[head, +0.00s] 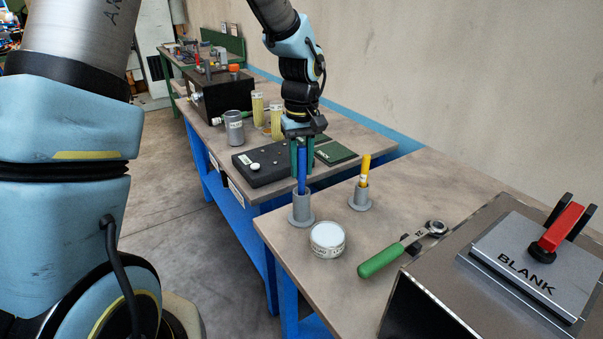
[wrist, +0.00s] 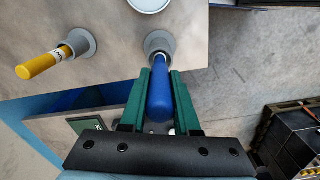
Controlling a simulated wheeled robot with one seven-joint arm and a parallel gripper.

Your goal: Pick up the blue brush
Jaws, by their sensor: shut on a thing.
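The blue brush (head: 301,172) stands upright with its lower end in a grey holder (head: 301,208) near the left edge of the near table. My gripper (head: 301,146) comes down from above and is shut on the blue brush, one green finger on each side. The wrist view also shows the blue brush (wrist: 160,95) between the fingers, its far end at the grey holder (wrist: 160,43). The brush's lower end is hidden inside the holder.
A yellow-handled tool (head: 365,170) stands in another grey holder (head: 361,197) to the right. A round white-topped tin (head: 327,239) and a green-handled ratchet (head: 385,258) lie nearby. A box marked BLANK (head: 525,268) fills the right. A black panel (head: 268,163) lies behind.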

